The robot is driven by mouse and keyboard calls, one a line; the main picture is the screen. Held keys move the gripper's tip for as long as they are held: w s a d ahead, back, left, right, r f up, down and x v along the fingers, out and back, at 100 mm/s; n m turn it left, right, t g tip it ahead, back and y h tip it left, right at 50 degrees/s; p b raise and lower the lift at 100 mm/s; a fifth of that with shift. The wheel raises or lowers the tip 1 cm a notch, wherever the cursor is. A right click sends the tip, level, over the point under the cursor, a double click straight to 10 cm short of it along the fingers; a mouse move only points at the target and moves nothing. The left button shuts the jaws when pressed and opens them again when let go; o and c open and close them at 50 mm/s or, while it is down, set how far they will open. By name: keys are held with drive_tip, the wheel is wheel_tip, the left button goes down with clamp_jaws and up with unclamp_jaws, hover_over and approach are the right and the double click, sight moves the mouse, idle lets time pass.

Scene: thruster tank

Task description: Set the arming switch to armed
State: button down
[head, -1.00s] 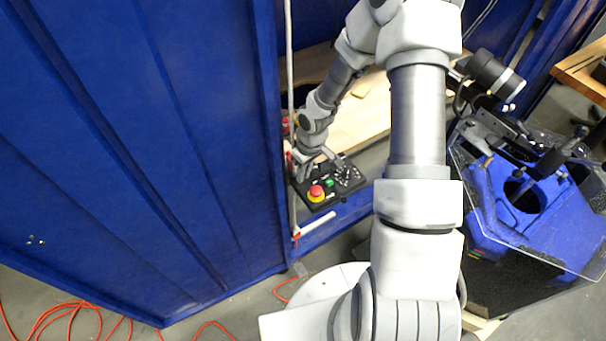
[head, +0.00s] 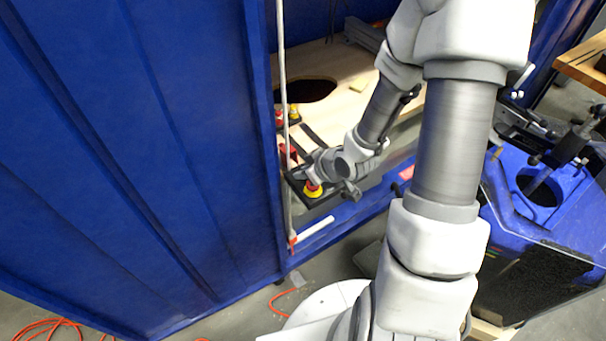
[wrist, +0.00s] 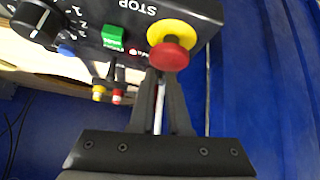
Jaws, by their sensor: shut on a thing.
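The black control panel (wrist: 125,22) fills the top of the wrist view, its lettering upside down. It carries a black dial (wrist: 36,20), a green button (wrist: 113,38) and a red stop button (wrist: 168,55) on a yellow collar. My gripper (wrist: 162,76) is shut, its fingertips close together at the panel edge by the stop button, with a thin bright gap between the fingers. The small thing in its jaws is hidden; by its place it seems to be the arming switch. In the head view my wrist covers much of the panel, and the stop button (head: 313,187) shows beside it.
A white vertical pole (head: 283,120) and blue wall (head: 150,150) stand close left of the panel. A wooden board (head: 335,75) with a dark hole lies behind it. Red and yellow tips (wrist: 108,95) hang near the fingers. A blue machine (head: 545,215) stands right.

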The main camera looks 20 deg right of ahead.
idle(0.4)
drive_tip(key=c, duration=0.9)
unclamp_jaws()
drive_tip(key=shift+c, duration=0.2)
drive_tip(key=shift+s+r, duration=0.1)
drive_tip(key=p+v, duration=0.2)
drive_tip(key=v, duration=0.1)
drive_tip(key=shift+r, duration=0.25)
drive_tip(key=p, duration=0.3)
drive_tip(key=shift+s+d+r, duration=0.1)
drive_tip(key=shift+s+r, duration=0.15)
drive_tip(key=shift+r, duration=0.15)
drive_tip(key=p+v, duration=0.3)
drive_tip(key=p, duration=0.4)
drive_tip(key=shift+s+d, duration=0.1)
drive_tip(key=shift+d, duration=0.05)
drive_tip(key=p+v, duration=0.9)
drive_tip(key=p, duration=0.5)
drive_tip(key=shift+s+r, duration=0.2)
drive_tip(key=shift+s, duration=0.1)
drive_tip(key=shift+d, duration=0.1)
